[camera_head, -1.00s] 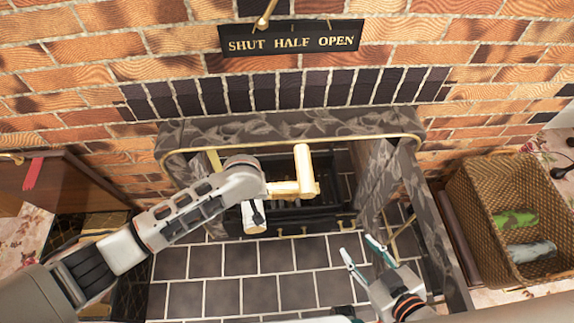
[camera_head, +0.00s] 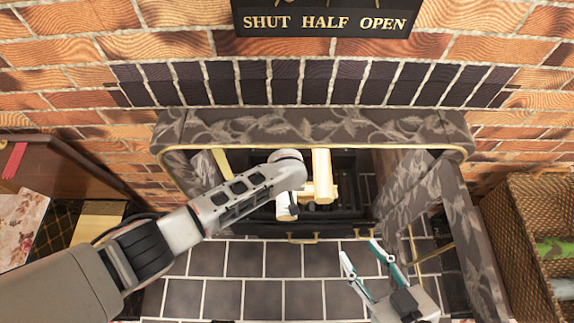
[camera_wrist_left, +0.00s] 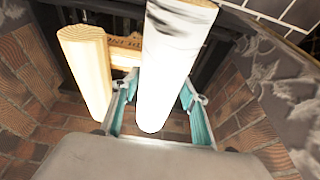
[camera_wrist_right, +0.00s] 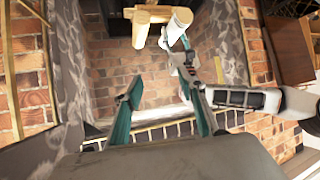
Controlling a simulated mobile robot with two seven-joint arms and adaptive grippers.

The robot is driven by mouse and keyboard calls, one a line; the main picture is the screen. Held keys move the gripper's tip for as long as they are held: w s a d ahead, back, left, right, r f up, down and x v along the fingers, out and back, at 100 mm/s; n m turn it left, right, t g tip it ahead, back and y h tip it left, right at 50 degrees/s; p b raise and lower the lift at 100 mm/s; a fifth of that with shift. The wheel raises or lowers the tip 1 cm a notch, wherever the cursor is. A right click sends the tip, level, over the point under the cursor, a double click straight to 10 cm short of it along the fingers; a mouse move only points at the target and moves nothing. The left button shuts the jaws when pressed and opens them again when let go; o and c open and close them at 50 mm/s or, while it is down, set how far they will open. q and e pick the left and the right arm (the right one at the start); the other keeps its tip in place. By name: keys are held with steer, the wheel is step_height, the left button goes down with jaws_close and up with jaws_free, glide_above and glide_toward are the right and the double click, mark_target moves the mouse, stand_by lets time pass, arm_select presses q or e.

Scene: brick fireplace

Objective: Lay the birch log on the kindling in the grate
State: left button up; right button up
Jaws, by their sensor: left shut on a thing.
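The birch log (camera_wrist_left: 168,60), white with dark bark marks, lies between the fingers of my left gripper (camera_wrist_left: 160,95). Its pale end (camera_head: 286,203) shows in the head view, over the grate (camera_head: 268,223). My left gripper is shut on it. The pale kindling (camera_head: 322,172) is just right of the log in the head view. In the left wrist view one kindling stick (camera_wrist_left: 86,75) lies beside the log, and a crosspiece (camera_wrist_left: 126,58) passes behind it. I cannot tell whether log and kindling touch. My right gripper (camera_head: 360,250) is open and empty in front of the hearth.
A stone surround (camera_head: 310,127) with a brass edge frames the opening; its right jamb (camera_head: 405,190) stands near my right gripper. A wicker basket (camera_head: 520,225) is at the right. A sign (camera_head: 325,18) hangs above.

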arm_select(q)
steer(key=w+b, duration=0.1)
steer(key=w, duration=0.2)
steer(key=shift+w, duration=0.55)
steer(key=w+b, duration=0.2)
steer(key=w, duration=0.1)
steer(key=shift+f, duration=0.35)
steer(key=shift+s+f+b, duration=0.1)
steer(key=shift+f+b, duration=0.4)
steer(key=shift+f, duration=0.05)
steer(key=shift+w+r, duration=0.25)
steer(key=shift+r, duration=0.1)
steer(key=shift+f, duration=0.5)
arm_select(e)
steer(key=shift+w+a+r+m+t+y, duration=0.25)
steer(key=shift+a+m, duration=0.2)
steer(key=shift+a, duration=0.3)
steer(key=shift+a+r+m+t+y, duration=0.15)
steer(key=shift+a+r+m, duration=0.2)
steer(key=shift+a+m, duration=0.25)
steer(key=shift+w+a+r+m+t+y, duration=0.1)
steer(key=shift+w+a+r+m+y, duration=0.2)
steer(key=shift+a, duration=0.55)
arm_select(q)
steer(key=shift+f, duration=0.2)
arm_select(e)
steer(key=shift+s, duration=0.25)
